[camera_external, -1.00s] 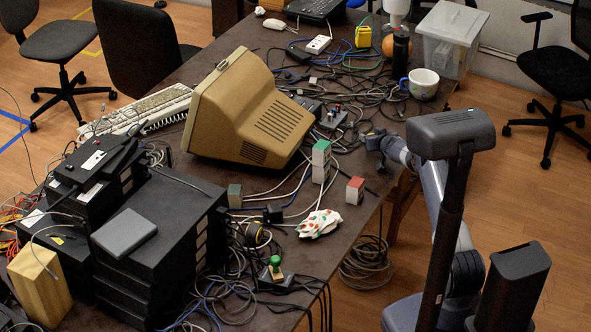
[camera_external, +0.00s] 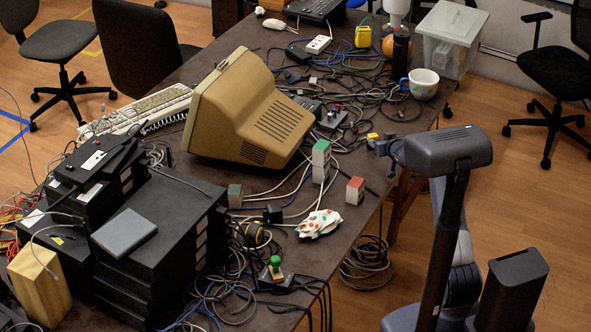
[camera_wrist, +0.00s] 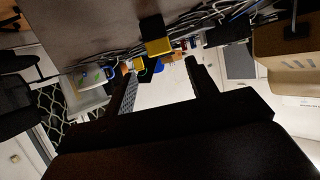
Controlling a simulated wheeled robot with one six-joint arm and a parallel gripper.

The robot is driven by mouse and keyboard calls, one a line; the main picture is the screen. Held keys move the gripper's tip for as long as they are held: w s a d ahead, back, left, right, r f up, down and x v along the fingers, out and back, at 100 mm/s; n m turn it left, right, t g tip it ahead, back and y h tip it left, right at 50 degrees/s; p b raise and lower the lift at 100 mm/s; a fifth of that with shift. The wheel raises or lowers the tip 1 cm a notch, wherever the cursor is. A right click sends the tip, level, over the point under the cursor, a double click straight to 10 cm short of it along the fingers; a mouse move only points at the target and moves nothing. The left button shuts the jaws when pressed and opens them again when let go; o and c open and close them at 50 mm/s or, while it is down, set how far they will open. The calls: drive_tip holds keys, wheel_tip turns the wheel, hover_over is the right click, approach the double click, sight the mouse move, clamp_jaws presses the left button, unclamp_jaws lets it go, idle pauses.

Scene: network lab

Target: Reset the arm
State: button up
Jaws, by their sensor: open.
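My gripper (camera_external: 381,147) is over the right edge of the dark table (camera_external: 350,215), partly hidden behind my own head in the external view. In the wrist view the two fingers of my gripper (camera_wrist: 160,70) stand apart with an open gap, and nothing shows held between them. A small yellow and black block (camera_wrist: 158,46) shows beyond the fingertips in the wrist view. A small yellow patch also shows beside the gripper in the external view, but I cannot tell whether it is the same block.
A beige monitor (camera_external: 250,110), a green-topped block (camera_external: 321,160), a red-topped block (camera_external: 355,190) and a white mug (camera_external: 423,83) stand on the table among loose cables. A clear bin (camera_external: 445,45) stands at the back. Open floor (camera_external: 530,210) lies to the right.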

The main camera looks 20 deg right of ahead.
sight(373, 136)
drive_tip(key=v, duration=0.3)
drive_tip(key=shift+s, duration=0.15)
drive_tip(key=p+x, duration=0.4)
drive_tip(key=x, duration=0.7)
drive_tip(key=shift+r, duration=0.1)
drive_tip(key=shift+w+f, duration=0.45)
wheel_tip(373, 136, up, 10)
drive_tip(key=p, duration=0.7)
drive_tip(key=shift+r+p, duration=0.25)
drive_tip(key=shift+p, duration=0.05)
drive_tip(key=s+a+n+g+y+b, duration=0.1)
drive_tip(key=s+a+n+y+b, duration=0.4)
drive_tip(key=s+a, duration=1.5)
drive_tip(key=shift+a+f+g+y+b, duration=0.15)
drive_tip(key=shift+a+g+y+b, duration=0.25)
drive_tip(key=shift+a+b, duration=0.55)
drive_tip(key=shift+s, duration=0.1)
